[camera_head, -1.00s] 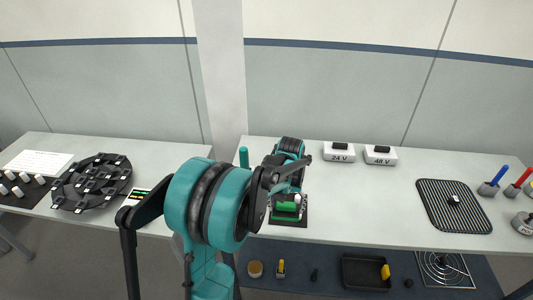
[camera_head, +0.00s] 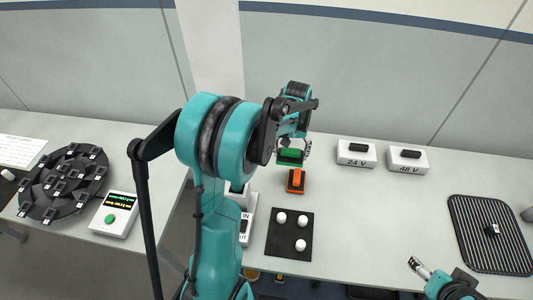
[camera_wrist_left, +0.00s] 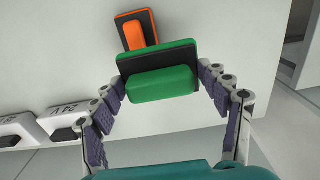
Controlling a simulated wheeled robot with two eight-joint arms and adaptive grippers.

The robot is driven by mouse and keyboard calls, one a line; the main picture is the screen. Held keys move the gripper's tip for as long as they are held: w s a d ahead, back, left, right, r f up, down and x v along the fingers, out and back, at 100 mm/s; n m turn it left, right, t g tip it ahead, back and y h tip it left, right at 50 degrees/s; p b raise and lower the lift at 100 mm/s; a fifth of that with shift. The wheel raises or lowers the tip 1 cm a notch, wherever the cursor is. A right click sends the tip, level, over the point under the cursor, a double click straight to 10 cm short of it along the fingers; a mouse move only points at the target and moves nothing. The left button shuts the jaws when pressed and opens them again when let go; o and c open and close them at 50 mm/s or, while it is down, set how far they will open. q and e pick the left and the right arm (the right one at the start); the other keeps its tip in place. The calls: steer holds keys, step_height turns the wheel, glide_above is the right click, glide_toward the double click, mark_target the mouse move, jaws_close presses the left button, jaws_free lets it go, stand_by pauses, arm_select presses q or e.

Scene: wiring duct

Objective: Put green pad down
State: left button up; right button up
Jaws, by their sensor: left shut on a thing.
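The green pad (camera_head: 290,156) is a green block on a dark plate. My left gripper (camera_head: 300,145) is shut on it, near the back of the table. In the left wrist view the green pad (camera_wrist_left: 160,84) lies between the two finger pads of the left gripper (camera_wrist_left: 165,92). An orange pad (camera_head: 296,178) of similar shape is on the table just in front of it; it also shows beyond the green pad in the wrist view (camera_wrist_left: 135,36). Whether the green pad touches the table is unclear. My right gripper (camera_head: 416,264) is at the lower right; its jaw opening is too small to judge.
A black mat with white knobs (camera_head: 275,243) lies in front of the orange pad. White boxes marked 24 V (camera_head: 356,160) and 48 V (camera_head: 407,168) stand to the right. A ribbed black mat (camera_head: 470,230) lies far right. The table between is clear.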

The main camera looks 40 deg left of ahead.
arm_select(q)
steer(key=a+f, duration=0.2)
steer(key=a, duration=0.1)
steer(key=a+f+b, duration=0.1)
steer(key=a+f, duration=0.1)
steer(key=a, duration=0.2)
steer(key=s+a+f+b, duration=0.1)
steer(key=a+f, duration=0.1)
steer(key=a, duration=0.1)
steer(key=shift+a+f, duration=0.2)
steer(key=shift+a, duration=0.1)
step_height(320, 180, down, 4)
steer(key=shift+w+f+b, duration=0.1)
steer(key=shift+b, duration=0.8)
steer(key=o, duration=1.2)
